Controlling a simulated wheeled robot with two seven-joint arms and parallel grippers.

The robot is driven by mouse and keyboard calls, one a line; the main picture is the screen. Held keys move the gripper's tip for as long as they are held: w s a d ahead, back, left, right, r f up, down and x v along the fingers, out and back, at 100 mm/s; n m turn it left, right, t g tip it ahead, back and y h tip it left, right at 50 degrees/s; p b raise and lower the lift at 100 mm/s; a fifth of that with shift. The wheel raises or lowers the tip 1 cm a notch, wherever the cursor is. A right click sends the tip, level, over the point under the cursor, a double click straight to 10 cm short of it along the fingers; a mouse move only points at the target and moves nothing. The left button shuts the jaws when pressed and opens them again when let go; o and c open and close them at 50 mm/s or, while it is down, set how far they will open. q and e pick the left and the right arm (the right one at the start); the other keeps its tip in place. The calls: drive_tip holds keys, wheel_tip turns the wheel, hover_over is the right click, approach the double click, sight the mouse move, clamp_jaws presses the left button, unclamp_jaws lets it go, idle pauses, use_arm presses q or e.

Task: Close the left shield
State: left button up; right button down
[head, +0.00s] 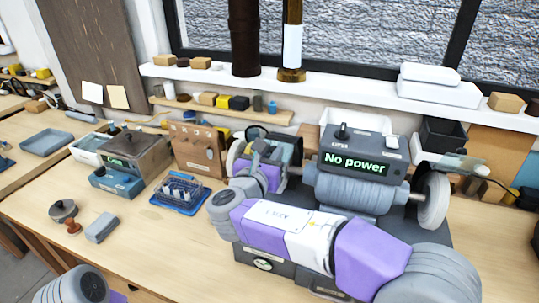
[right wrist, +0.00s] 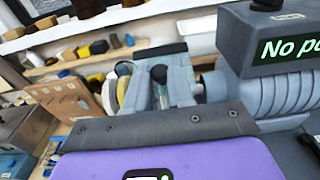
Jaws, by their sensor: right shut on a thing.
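The grey bench grinder (head: 345,187) stands on the bench, with a display box reading "No power" (head: 354,163). Its left wheel (head: 236,155) is partly hidden behind my right gripper (head: 268,152). In the right wrist view, the left shield (right wrist: 160,50) is a greenish pane tilted above the fingers of my right gripper (right wrist: 168,92). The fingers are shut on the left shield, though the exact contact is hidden. The right wheel (head: 432,200) is bare at its front, and the right shield (head: 458,163) sticks out above it. My left gripper is out of view.
A blue tray with a rack (head: 178,193), a brown pegboard box (head: 197,148) and a brown-and-grey device (head: 135,155) stand left of the grinder. The front middle bench is clear.

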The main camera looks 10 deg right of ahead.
drive_tip(key=shift+f, duration=0.2)
drive_tip(key=c, duration=1)
unclamp_jaws()
drive_tip(key=shift+r, duration=0.1)
drive_tip(key=p+v, duration=0.1)
drive_tip(key=v, duration=0.6)
drive_tip(key=shift+s, duration=0.3)
